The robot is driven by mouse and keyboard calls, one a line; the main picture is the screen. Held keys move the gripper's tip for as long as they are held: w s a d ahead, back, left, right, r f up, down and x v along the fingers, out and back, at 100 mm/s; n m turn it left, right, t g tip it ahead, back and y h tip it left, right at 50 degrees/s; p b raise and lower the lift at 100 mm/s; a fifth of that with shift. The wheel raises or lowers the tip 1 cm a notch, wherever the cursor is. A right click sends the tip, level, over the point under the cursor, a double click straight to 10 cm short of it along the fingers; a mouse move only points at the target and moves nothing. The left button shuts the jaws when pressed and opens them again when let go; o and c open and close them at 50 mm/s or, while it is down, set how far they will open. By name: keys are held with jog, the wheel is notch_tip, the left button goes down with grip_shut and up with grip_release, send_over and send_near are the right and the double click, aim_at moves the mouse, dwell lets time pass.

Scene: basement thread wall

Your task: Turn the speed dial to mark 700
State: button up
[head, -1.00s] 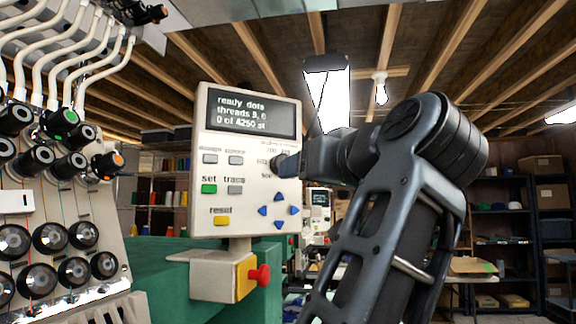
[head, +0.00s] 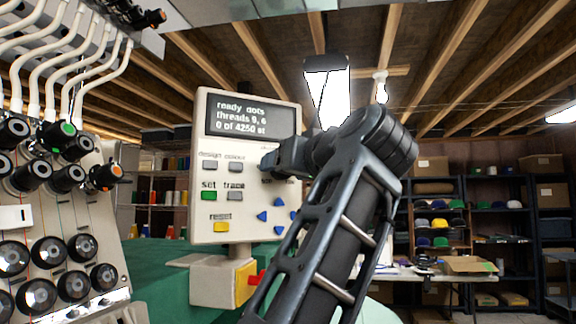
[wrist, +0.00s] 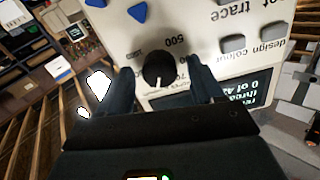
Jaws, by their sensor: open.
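The control panel (head: 212,168) is a cream box with a dark screen, coloured buttons and blue arrow keys. The black speed dial (wrist: 158,68) shows in the wrist view with a white pointer line and printed numbers around it; 500 is readable, and a number starting with 7 is partly covered. My gripper (wrist: 160,82) is open, with one finger on each side of the dial. I cannot tell whether the fingers touch it. In the head view my gripper (head: 270,162) is at the panel's right side and my arm hides the dial.
A red knob on a yellow box (head: 246,282) sits below the panel, partly behind my arm. The thread wall with black tensioners (head: 48,247) stands at left. Shelves with caps (head: 432,222) are far behind at right.

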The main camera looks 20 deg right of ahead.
jog(key=c, duration=1.1)
jog(key=shift+o, duration=0.2)
jog(key=shift+n, duration=0.3)
jog(key=n+p, duration=0.2)
jog(key=n, duration=0.7)
jog(key=shift+f+n, duration=0.1)
jog(key=shift+n, duration=0.3)
jog(key=shift+a, duration=0.1)
